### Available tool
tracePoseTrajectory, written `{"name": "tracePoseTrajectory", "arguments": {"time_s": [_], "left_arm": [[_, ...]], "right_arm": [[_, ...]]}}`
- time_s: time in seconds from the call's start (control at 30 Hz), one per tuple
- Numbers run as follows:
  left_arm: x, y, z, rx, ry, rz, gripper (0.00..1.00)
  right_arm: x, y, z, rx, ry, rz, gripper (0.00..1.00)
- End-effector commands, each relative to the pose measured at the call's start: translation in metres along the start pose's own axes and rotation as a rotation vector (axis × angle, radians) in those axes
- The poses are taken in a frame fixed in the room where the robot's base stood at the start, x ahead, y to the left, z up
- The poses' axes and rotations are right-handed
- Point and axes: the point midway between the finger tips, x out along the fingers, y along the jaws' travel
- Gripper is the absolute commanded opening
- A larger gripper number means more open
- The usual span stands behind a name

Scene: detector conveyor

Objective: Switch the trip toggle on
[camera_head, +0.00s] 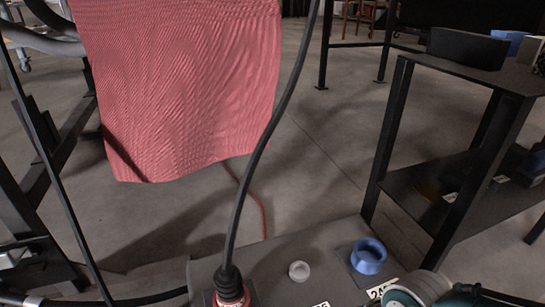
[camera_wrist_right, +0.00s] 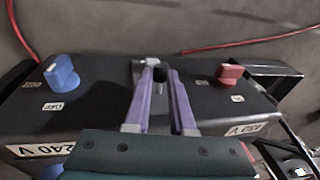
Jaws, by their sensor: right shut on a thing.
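In the head view only part of my right arm shows at the bottom right, and the toggle is not visible. My left gripper is not in view.
A blue switch (camera_wrist_right: 61,73) and a red switch (camera_wrist_right: 229,74) flank the toggle. In the head view a black cable runs to a red plug (camera_head: 231,298), beside a grey ring (camera_head: 299,270) and blue socket (camera_head: 368,256). A red cloth (camera_head: 185,85) hangs behind; a black shelf (camera_head: 440,190) stands right.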

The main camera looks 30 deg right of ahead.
Motion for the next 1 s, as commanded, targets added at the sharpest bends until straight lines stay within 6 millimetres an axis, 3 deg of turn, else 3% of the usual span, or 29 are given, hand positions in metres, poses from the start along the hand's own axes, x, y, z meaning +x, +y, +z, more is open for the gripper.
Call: {"name": "tracePoseTrajectory", "arguments": {"time_s": [0.5, 1.0], "left_arm": [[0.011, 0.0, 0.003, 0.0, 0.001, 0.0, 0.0], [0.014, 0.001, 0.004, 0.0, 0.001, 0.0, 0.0]], "right_arm": [[-0.006, -0.002, -0.011, 0.061, -0.308, -0.004, 0.0], [-0.008, -0.002, -0.011, 0.071, -0.364, -0.004, 0.0]]}}
